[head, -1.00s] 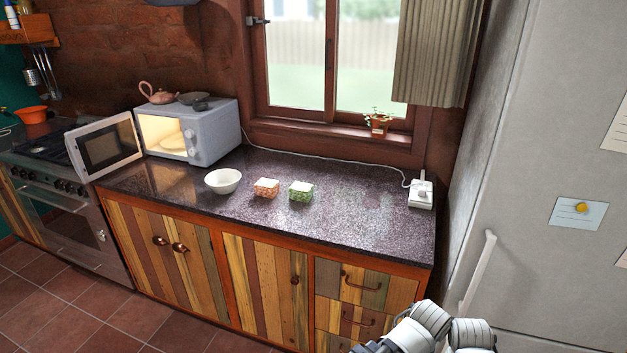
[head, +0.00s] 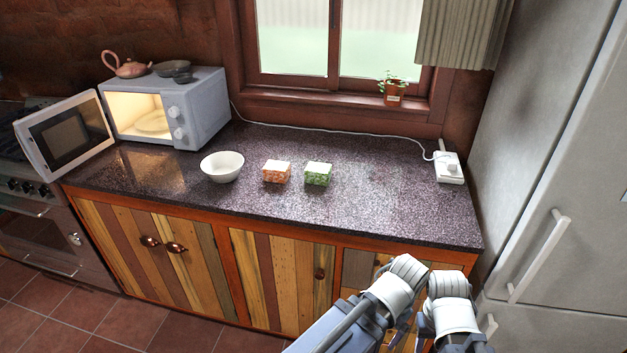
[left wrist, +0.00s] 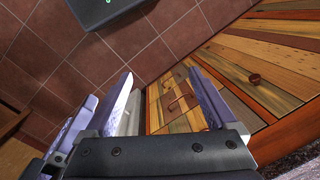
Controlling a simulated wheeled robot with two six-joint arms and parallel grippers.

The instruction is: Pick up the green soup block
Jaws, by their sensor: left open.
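The green soup block (head: 318,173) is a small green-patterned cube with a pale top, upright on the dark speckled counter (head: 390,215). It stands just right of an orange-patterned block (head: 277,171), with a narrow gap between them. My left gripper (left wrist: 165,85) shows in the left wrist view, its two fingers apart with nothing between them. It is above the floor beside the wooden drawers, away from the block. My right gripper is not seen.
A white bowl (head: 222,167) stands left of the blocks, and an open microwave (head: 190,110) is further left. A white socket (head: 449,168) with a cord is at the right. The fridge (head: 555,150) borders the counter's right end.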

